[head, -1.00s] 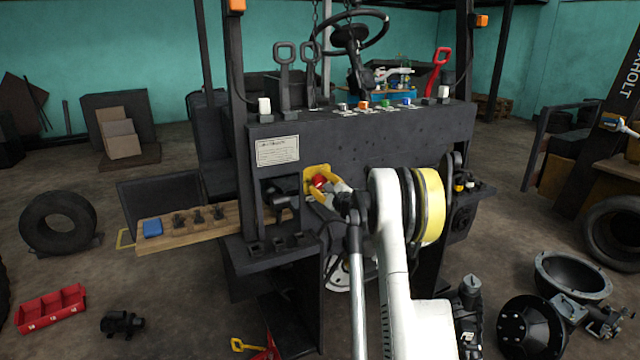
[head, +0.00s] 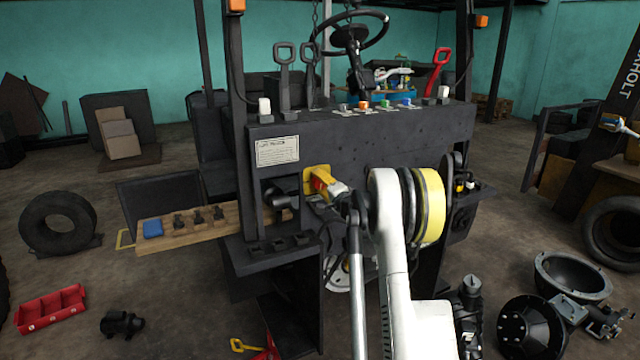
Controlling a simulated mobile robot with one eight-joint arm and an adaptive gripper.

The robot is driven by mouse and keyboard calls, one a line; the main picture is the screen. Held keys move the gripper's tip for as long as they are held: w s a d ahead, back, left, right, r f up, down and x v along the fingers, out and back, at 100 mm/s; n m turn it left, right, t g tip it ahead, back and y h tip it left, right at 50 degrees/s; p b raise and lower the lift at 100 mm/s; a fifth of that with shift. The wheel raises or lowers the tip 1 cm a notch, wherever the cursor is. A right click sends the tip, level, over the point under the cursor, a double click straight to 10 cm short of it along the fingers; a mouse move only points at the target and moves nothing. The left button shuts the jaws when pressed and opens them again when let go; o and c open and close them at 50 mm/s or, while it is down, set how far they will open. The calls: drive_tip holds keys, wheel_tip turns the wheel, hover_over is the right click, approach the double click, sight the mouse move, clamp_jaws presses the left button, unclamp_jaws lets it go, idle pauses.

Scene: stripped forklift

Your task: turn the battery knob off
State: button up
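The red battery knob (head: 320,185) sits on a yellow plate (head: 311,176) on the dark front panel of the forklift, left of centre. Only a small strip of red shows. My gripper (head: 325,186) is at the knob, reaching in from the right and lying over it. Its fingers overlap the knob and the plate in this view. I cannot tell whether they touch or grip the knob, and the knob's exact angle is hidden.
A black rounded part (head: 275,196) sits in the opening just left of the plate. A paper label (head: 277,151) is above it. A wooden board with black switches (head: 190,222) juts out left. Levers and a steering wheel (head: 347,30) stand above the panel.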

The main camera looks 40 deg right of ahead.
drive_tip(key=shift+n, duration=1.1)
drive_tip(key=o, duration=1.2)
drive_tip(key=v, duration=1.2)
drive_tip(key=shift+d, duration=0.1)
